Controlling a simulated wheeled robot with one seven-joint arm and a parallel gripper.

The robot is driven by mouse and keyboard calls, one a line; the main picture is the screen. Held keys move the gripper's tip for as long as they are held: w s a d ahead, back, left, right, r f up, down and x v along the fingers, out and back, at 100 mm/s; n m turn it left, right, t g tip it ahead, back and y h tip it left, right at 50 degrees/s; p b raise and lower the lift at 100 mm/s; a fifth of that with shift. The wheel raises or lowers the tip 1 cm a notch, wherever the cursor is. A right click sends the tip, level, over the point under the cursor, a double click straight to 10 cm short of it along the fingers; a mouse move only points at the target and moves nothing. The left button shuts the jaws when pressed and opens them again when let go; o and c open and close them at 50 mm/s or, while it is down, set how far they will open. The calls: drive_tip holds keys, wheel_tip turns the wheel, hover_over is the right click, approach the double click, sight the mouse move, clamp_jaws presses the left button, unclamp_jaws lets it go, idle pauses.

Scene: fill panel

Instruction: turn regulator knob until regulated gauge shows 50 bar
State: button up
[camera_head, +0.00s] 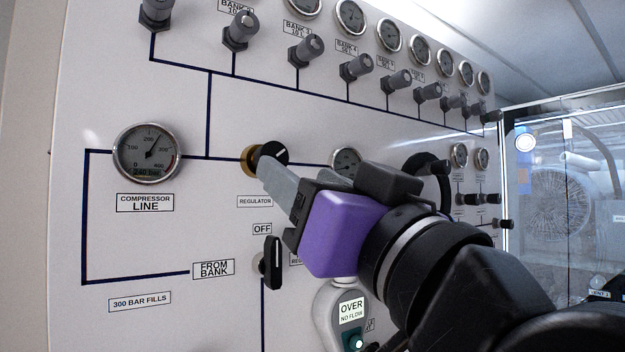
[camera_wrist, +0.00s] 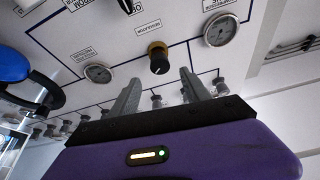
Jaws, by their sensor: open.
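The regulator knob (camera_head: 274,153) is black with a brass collar, on the white panel above the "REGULATOR" label. It also shows in the wrist view (camera_wrist: 158,62), a little beyond my fingertips. My gripper (camera_head: 268,172) is open, with its grey fingers pointing at the knob. In the wrist view my gripper (camera_wrist: 160,76) has its fingertips either side of the knob's line, with nothing between them. The gauge right of the knob (camera_head: 346,159), likely the regulated gauge, is partly hidden by my gripper. In the wrist view this gauge (camera_wrist: 98,73) is whole, but its reading is too small to tell.
The compressor line gauge (camera_head: 147,153) at left shows 240 bar. A black lever (camera_head: 272,262) under "OFF" sits below the knob. A row of bank valves (camera_head: 305,50) and gauges runs above.

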idle(0.8)
wheel_tip(320, 180, up, 4)
drive_tip(key=s+d+m+t, duration=0.1)
drive_tip(key=s+d+t, duration=0.1)
drive_tip(key=t, duration=0.1)
drive_tip(key=s+d+f+h+b, duration=0.1)
drive_tip(key=s+d+f+h, duration=0.15)
drive_tip(key=f, duration=1.05)
drive_tip(key=s+d+f+m+h, duration=0.15)
drive_tip(key=d+f, duration=0.25)
drive_tip(key=f, duration=0.9)
drive_tip(key=s+d+f+n+h+b, duration=0.15)
drive_tip(key=d+f, duration=0.25)
drive_tip(key=f, duration=0.8)
drive_tip(key=s+d+f+m+g+h+b, duration=0.1)
drive_tip(key=s+d+f+m+g+h, duration=0.1)
drive_tip(key=s+f, duration=1.1)
drive_tip(key=s+d+f+m+g+h, duration=0.1)
drive_tip(key=s+d+f+g+h, duration=0.3)
drive_tip(key=s+f, duration=0.8)
drive_tip(key=shift+s+d+f+m+g+b, duration=0.4)
drive_tip(key=shift+d+g, duration=0.3)
drive_tip(key=shift+d, duration=0.4)
drive_tip(key=shift+c, duration=0.4)
